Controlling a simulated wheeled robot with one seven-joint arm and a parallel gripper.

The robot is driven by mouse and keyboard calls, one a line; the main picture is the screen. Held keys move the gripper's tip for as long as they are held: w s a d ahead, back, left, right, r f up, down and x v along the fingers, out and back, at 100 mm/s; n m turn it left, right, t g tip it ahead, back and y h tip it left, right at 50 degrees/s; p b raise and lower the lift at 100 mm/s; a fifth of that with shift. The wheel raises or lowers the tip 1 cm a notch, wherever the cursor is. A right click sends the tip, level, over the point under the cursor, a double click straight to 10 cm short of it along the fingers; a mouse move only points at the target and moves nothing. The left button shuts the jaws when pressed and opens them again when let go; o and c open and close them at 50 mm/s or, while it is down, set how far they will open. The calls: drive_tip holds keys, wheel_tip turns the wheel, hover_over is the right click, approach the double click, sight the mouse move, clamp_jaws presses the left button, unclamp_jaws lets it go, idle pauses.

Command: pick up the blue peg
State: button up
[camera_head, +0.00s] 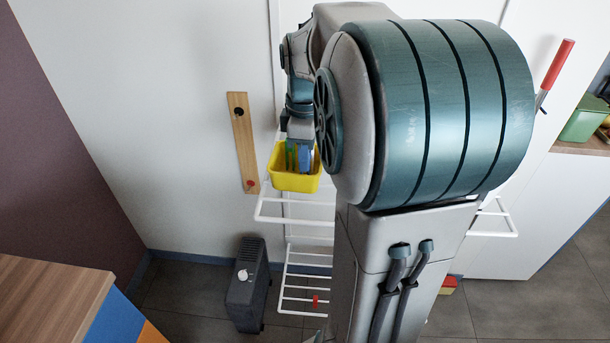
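A yellow bin (295,182) hangs at the white wire rack, left of my large arm link. A blue piece (305,158), which looks like the blue peg, stands upright at the bin's opening. A green piece (290,153) is close on its left. My gripper (298,150) points down over the bin, right at these pieces. Its fingertips are small and hard to separate from the pieces, so I cannot tell if it is open or shut on anything. The inside of the bin is mostly hidden.
A white wire rack (292,219) stands behind my arm, with a red item (316,300) low down. A wooden strip (243,142) is on the wall. A dark heater (247,285) stands on the floor. A wooden counter (48,300) is at lower left.

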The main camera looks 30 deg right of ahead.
wheel_tip(320, 180, down, 2)
drive_tip(key=shift+f, duration=0.25)
clamp_jaws()
drive_tip(key=shift+r, duration=0.1)
